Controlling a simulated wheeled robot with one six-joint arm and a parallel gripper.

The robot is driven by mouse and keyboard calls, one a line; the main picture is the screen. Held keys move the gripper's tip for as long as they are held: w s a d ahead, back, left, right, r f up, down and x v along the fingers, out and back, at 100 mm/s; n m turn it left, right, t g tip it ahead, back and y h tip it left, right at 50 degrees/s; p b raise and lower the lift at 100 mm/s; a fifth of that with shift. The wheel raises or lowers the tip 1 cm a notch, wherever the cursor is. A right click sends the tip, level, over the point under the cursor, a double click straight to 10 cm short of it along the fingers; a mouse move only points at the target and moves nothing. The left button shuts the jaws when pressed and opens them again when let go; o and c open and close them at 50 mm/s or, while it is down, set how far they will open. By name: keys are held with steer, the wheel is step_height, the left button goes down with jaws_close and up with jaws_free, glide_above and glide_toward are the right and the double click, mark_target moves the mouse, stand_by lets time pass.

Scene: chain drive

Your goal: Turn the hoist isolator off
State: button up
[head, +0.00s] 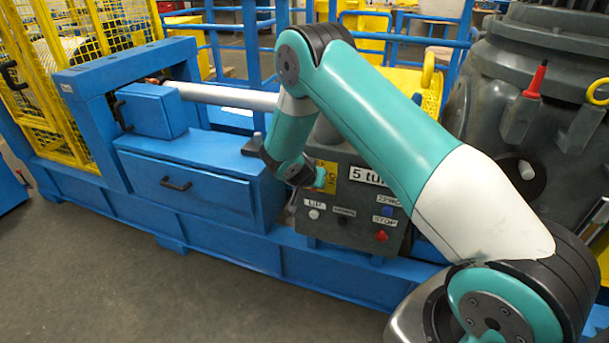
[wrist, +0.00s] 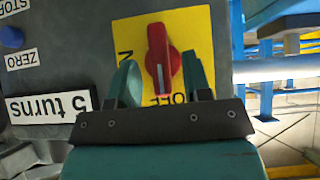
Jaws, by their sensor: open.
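In the wrist view the hoist isolator is a red rotary knob (wrist: 157,50) on a yellow plate (wrist: 200,30). Its white line lies toward the OFF label (wrist: 165,99), and part of the ON label shows at left. My gripper (wrist: 160,62) is open, with one finger on each side of the knob. A gap shows on the left; the right finger is close to the knob, and I cannot tell if it touches. In the head view my gripper (head: 314,180) is at the yellow plate (head: 330,172), and the knob is hidden.
The grey control panel (head: 345,235) also carries a "5 turns" label, a white button (head: 314,214), a blue button and a red STOP button (head: 381,236). A blue cabinet (head: 185,190) stands left of it, and a large grey housing (head: 520,110) stands right.

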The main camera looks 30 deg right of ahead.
steer(key=v, duration=1.5)
steer(key=shift+s+a+b, duration=0.15)
steer(key=shift+s+b, duration=0.05)
steer(key=shift+b, duration=0.25)
steer(key=shift+r, duration=0.2)
